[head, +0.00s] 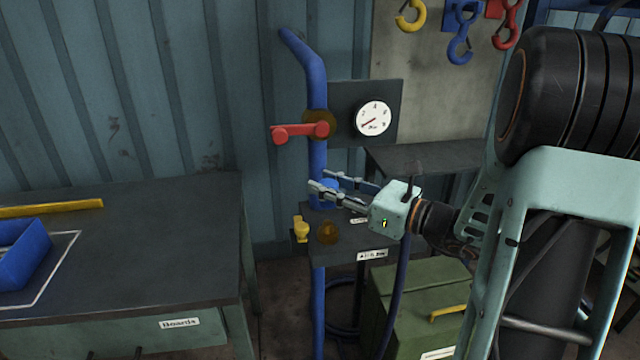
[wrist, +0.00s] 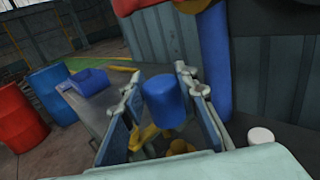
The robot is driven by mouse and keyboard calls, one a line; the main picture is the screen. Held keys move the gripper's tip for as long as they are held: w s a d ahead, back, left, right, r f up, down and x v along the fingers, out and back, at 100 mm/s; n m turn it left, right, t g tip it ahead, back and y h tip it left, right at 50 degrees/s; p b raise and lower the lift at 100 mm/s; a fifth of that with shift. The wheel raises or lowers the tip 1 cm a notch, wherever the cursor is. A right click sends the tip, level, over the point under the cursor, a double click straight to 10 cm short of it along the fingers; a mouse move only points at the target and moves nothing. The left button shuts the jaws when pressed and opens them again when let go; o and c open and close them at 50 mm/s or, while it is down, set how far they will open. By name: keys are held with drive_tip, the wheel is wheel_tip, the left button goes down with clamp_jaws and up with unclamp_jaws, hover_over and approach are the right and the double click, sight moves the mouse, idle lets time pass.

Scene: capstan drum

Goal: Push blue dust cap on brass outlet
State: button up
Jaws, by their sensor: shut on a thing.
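The blue dust cap (wrist: 165,102) sits between the two fingers of my gripper (wrist: 163,100) in the wrist view. In the head view the cap (head: 329,185) shows as a small blue patch between the fingers of my gripper (head: 322,182). My gripper is shut on the cap and holds it in the air. The brass outlet (head: 328,233) stands on the small dark stand, below the cap in the head view, with a gap between them. In the wrist view a brass-coloured part (wrist: 180,147) shows below the cap, partly hidden by my gripper.
A yellow fitting (head: 301,229) stands left of the outlet. A blue pipe (head: 317,165) with a red lever (head: 300,131) rises behind. A gauge (head: 373,119) is on the dark panel. A green box (head: 425,295) stands below right. A bench (head: 130,240) is at left.

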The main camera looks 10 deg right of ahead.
sight(328, 222)
drive_tip(key=shift+f, duration=0.15)
drive_tip(key=shift+f+b, duration=2.6)
drive_tip(key=shift+f, duration=0.55)
drive_tip(key=shift+f+b, duration=0.3)
drive_tip(key=shift+f, duration=0.1)
drive_tip(key=o, duration=1)
